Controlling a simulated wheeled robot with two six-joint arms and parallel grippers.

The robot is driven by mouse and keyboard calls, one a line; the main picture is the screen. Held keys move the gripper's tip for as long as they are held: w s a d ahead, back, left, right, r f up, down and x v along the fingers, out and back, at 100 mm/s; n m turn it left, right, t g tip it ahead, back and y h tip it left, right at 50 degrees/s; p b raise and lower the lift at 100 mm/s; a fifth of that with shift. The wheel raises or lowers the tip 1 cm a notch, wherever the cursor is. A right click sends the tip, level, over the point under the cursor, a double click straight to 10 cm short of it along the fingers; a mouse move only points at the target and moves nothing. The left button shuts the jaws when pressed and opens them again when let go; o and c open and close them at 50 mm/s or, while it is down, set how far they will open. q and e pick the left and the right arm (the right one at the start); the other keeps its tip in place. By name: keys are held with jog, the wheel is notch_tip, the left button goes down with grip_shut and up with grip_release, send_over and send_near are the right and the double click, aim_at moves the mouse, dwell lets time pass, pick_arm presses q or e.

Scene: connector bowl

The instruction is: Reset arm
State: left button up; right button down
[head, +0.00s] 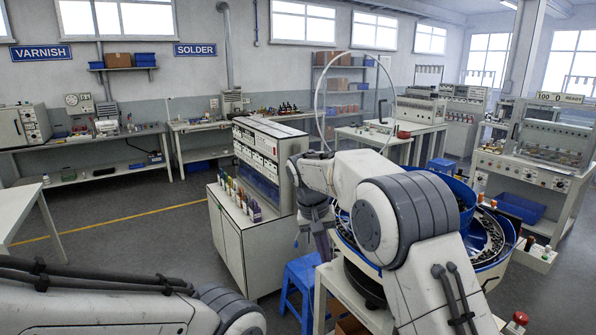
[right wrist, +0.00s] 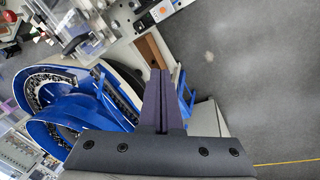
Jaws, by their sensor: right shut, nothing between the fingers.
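My right arm reaches forward across the middle of the head view, and its gripper (head: 322,250) hangs down above the blue stool, left of the bowl. In the right wrist view the two dark fingers (right wrist: 160,75) lie together, shut with nothing between them. The blue connector bowl (head: 492,262) stands behind and right of my right arm, which hides part of it. It also shows in the right wrist view (right wrist: 75,128), left of the fingers and apart from them. My left arm crosses the lower left of the head view, and its gripper is out of frame.
A blue stool (head: 292,297) stands below the right gripper. A white cabinet (head: 228,240) with several bottles and a panelled unit (head: 262,160) stands to its left. A white table (head: 18,208) is at the far left. The floor (head: 130,250) between them is clear.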

jog(key=s+a+f+n+y+b, duration=0.1)
jog(key=s+a+f+n+b, duration=0.15)
jog(key=s, duration=1.15)
jog(key=s+a+f+n+y+b, duration=0.15)
jog(key=s+n, duration=0.25)
jog(key=s, duration=0.9)
jog(key=s+d+f+n, duration=0.2)
jog(key=s+f, duration=0.2)
jog(key=s, duration=0.6)
jog(key=shift+g+y+b, duration=0.4)
jog(key=shift+y+b, duration=0.05)
jog(key=shift+s+d, duration=0.1)
jog(key=shift+d, duration=0.05)
